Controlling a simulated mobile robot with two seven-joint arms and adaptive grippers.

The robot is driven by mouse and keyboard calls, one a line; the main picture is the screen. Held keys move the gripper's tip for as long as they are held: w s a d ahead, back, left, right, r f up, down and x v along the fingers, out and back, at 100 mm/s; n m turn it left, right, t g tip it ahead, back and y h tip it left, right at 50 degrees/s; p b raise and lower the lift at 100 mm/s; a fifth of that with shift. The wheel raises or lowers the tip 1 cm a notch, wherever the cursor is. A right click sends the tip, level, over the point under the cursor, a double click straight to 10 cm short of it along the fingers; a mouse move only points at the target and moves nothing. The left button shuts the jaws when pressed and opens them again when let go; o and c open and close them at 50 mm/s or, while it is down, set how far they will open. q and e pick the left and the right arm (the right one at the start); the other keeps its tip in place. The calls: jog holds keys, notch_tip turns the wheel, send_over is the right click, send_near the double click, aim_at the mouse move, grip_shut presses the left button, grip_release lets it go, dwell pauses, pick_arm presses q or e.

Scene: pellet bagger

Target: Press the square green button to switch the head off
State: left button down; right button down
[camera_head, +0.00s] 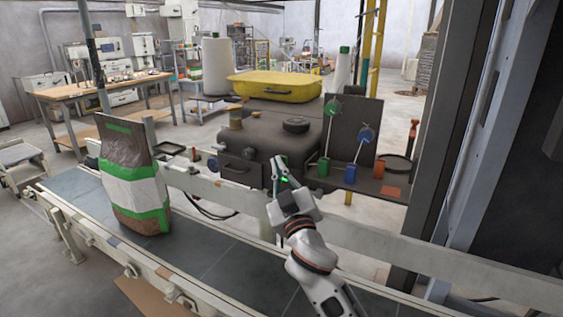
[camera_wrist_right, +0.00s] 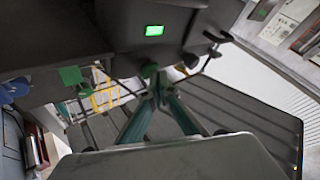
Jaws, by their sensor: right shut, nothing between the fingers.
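The lit square green button (camera_wrist_right: 154,30) is on the dark machine head in the right wrist view, above my fingertips in the picture. The dark grey head (camera_head: 258,128) stands behind the conveyor in the head view. My right gripper (camera_head: 279,164) is in front of the head's lower right part, fingers shut and empty. My left gripper is not in view.
A filled bag (camera_head: 133,190) stands on the conveyor (camera_head: 225,245) at the left. A pale rail (camera_head: 375,240) runs in front of the head. Green and blue levers (camera_head: 365,135) stand on a panel to the right. A grey post (camera_head: 455,140) rises further right.

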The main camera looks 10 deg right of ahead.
jog(key=shift+w+d, duration=0.15)
jog(key=shift+d, duration=0.05)
jog(key=shift+a, duration=0.15)
dwell(0.3)
jog(key=shift+s+a, duration=0.5)
jog(key=shift+s, duration=0.2)
jog(key=shift+s, duration=0.1)
jog(key=s+a, duration=0.4)
jog(key=shift+s+b, duration=0.25)
jog(key=shift+b, duration=0.05)
jog(key=shift+a, duration=0.1)
